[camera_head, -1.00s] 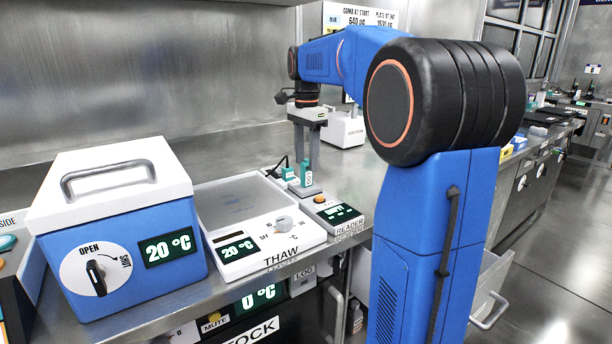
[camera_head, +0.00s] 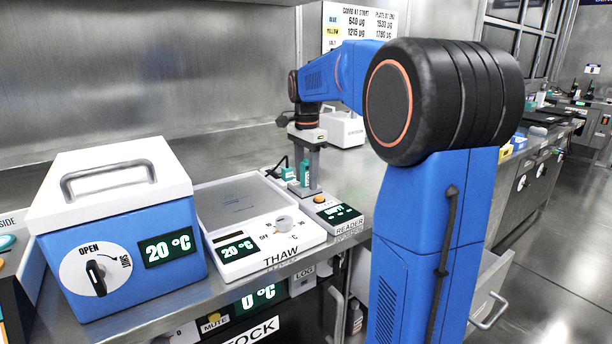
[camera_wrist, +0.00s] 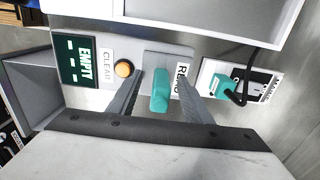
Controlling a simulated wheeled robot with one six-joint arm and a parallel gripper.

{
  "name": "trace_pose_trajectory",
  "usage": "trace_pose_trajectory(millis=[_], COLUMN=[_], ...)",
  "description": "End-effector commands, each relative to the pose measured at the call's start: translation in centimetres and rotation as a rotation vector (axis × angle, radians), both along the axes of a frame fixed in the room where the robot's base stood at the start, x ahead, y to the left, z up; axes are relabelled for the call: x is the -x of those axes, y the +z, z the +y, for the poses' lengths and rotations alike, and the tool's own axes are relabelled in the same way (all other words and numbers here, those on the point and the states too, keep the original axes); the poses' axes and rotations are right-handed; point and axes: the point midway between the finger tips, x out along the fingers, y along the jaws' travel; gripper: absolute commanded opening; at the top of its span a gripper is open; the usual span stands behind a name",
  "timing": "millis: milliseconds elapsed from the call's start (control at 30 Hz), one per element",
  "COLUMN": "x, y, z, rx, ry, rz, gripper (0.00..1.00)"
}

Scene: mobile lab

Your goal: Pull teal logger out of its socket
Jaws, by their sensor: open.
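The teal logger (camera_wrist: 160,91) stands in the socket plate of the reader (camera_wrist: 150,62) in the wrist view. It also shows in the head view (camera_head: 304,172). My gripper (camera_wrist: 155,88) is open, with one finger on each side of the logger. In the head view my gripper (camera_head: 305,178) points straight down over the reader (camera_head: 338,213), its fingers low around the logger. I cannot tell whether the fingers touch it. The logger's lower end is hidden in the socket.
A second teal piece with a black cable (camera_wrist: 226,85) sits on a small plate close beside one finger. The reader has an orange button (camera_wrist: 123,69) and a screen reading EMPTY (camera_wrist: 77,61). The white thaw unit (camera_head: 262,241) and the blue box (camera_head: 125,245) stand to the left.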

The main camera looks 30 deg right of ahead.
Motion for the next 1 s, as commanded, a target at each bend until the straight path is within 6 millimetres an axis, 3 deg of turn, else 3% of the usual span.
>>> trace_pose_trajectory(millis=[633, 833, 1000], x=[0.00, 0.00, 0.00], y=[0.02, 0.02, 0.06], z=[0.00, 0.00, 0.00], rx=[0.000, 0.000, 0.000], ry=[0.000, 0.000, 0.000], rz=[0.000, 0.000, 0.000], gripper=[0.45, 0.00, 0.00])
